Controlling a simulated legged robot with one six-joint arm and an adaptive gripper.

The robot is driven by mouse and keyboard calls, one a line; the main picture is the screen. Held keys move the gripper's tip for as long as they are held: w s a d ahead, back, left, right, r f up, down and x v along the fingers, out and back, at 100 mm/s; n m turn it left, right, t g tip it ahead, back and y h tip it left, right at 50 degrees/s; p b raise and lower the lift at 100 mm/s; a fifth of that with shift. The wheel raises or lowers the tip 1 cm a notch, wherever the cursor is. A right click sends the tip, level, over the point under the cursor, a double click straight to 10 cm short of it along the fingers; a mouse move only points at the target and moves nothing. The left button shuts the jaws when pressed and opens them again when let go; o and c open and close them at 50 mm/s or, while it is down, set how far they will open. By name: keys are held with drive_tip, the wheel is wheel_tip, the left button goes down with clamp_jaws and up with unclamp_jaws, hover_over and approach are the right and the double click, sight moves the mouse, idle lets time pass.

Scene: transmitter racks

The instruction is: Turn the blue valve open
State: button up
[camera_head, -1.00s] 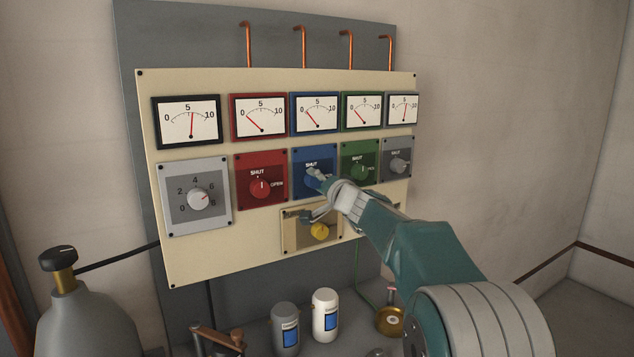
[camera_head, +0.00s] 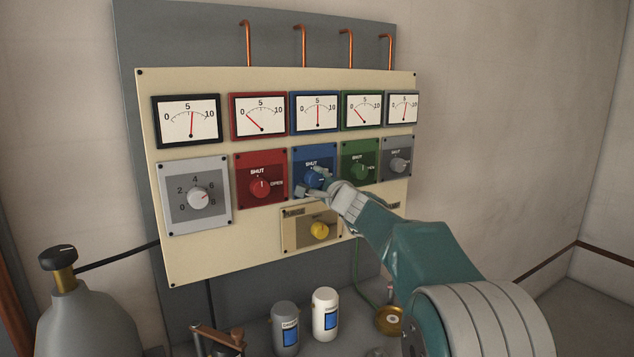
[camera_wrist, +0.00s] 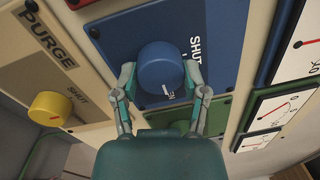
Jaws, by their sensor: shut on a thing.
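The blue valve is a round blue knob (camera_wrist: 161,72) on a blue plate marked SHUT. In the head view the blue plate (camera_head: 303,153) is in the middle of the cream panel, and my gripper partly covers the knob. My gripper (camera_wrist: 160,85) is shut on the blue knob, one finger on each side of it in the wrist view. In the head view my gripper (camera_head: 313,185) reaches the knob from the lower right. The needle of the blue-framed gauge (camera_head: 317,112) above stands upright, near 5.
A red valve (camera_head: 260,187) is left of the blue plate and a green valve (camera_head: 358,171) right of it. A yellow purge knob (camera_head: 320,230) is below. A grey cylinder (camera_head: 85,315) stands at lower left. Two small canisters stand below the panel.

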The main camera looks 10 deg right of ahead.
drive_tip(key=shift+f, duration=0.35)
drive_tip(key=o, duration=1.1)
drive_tip(key=shift+w, duration=0.1)
drive_tip(key=shift+o, duration=0.2)
drive_tip(key=shift+r, duration=0.1)
drive_tip(key=shift+r, duration=0.1)
drive_tip(key=shift+s+d, duration=0.15)
drive_tip(key=shift+s, duration=0.3)
drive_tip(key=v, duration=1.1)
